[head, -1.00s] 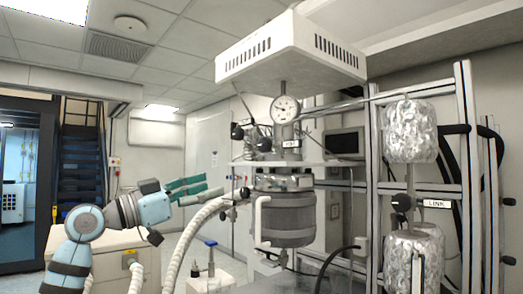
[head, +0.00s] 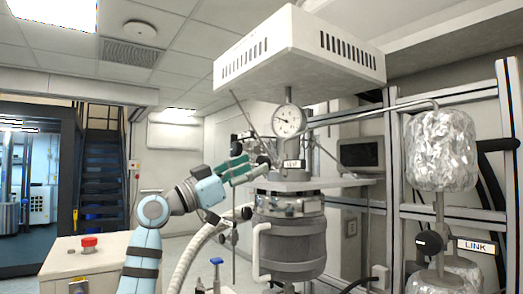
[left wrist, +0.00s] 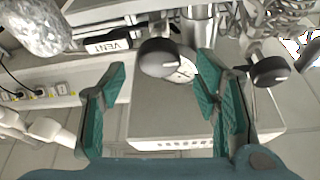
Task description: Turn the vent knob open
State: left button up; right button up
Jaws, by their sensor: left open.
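The vent knob (left wrist: 158,57) is a round black knob beside the VENT label (left wrist: 112,44) in the left wrist view. In the head view the vent knob (head: 263,160) sits beside a small label, below the pressure gauge (head: 289,120). My left gripper (head: 243,163) has green-padded fingers and reaches the knob area from the left. In the left wrist view my left gripper (left wrist: 163,70) is open, with the knob showing between its fingertips. I cannot tell whether a pad touches it. My right gripper is not in view.
A second black knob (left wrist: 270,71) lies to the right in the left wrist view. The grey reactor vessel (head: 290,245) stands below. A white hood (head: 290,50) hangs above. A foil-wrapped cylinder (head: 440,150) and a LINK label (head: 477,246) are at the right.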

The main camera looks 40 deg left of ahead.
aim_at(259, 164)
pick_arm(q)
jog(key=x, duration=0.3)
jog(key=shift+w+d+p, duration=0.15)
jog(key=shift+w+p, duration=0.2)
jog(key=shift+p, duration=0.05)
jog(key=shift+s, duration=0.2)
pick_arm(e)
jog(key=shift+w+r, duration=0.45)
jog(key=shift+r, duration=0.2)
pick_arm(q)
jog(key=shift+w, duration=0.1)
jog(key=c, duration=1.1)
jog(key=shift+c, duration=0.2)
